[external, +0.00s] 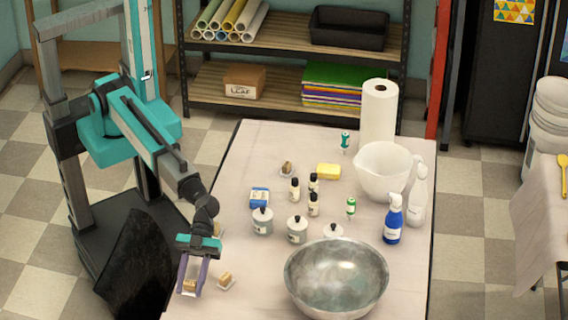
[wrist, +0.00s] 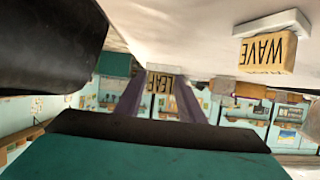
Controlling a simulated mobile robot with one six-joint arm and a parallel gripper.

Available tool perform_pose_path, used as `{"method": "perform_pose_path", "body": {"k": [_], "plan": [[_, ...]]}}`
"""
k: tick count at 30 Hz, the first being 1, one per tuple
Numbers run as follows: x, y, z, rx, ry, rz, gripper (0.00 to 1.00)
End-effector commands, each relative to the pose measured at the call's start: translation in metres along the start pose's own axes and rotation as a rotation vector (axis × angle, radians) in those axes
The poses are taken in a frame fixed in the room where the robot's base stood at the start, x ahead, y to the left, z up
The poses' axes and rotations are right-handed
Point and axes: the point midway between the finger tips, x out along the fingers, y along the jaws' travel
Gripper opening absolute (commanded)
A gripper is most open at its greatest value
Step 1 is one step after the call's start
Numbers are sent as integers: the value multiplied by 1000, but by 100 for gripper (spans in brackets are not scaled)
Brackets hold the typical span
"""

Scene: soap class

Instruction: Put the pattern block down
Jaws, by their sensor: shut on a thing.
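My gripper (external: 190,286) is low at the table's front left corner, its two purple fingers pointing down. It is shut on a small tan pattern block (external: 190,285). In the wrist view this block (wrist: 163,84) sits between the fingers (wrist: 160,98) and reads LEAF, upside down. A pale tile (wrist: 165,68) shows against the block's base; I cannot tell whether the block's weight rests on it. A second block (external: 225,277), marked WAVE in the wrist view (wrist: 268,52), sits on its own white tile (wrist: 272,22) just to the right of my gripper in the external view.
A large metal bowl (external: 336,280) stands right of the WAVE block. Lidded pots (external: 263,221), small bottles (external: 295,190), a blue-and-white box (external: 260,197) and a white bowl (external: 383,172) stand farther back.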

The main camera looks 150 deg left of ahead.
Motion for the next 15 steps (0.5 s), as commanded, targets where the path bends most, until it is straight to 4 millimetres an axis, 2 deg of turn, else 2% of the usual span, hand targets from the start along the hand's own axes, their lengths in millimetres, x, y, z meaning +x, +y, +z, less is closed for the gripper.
{"method": "perform_pose_path", "body": {"k": [10, 15], "plan": [[1, 0, 2, 0, 0, 0, 13], [5, 0, 13, -2, 0, 0, 13]]}}
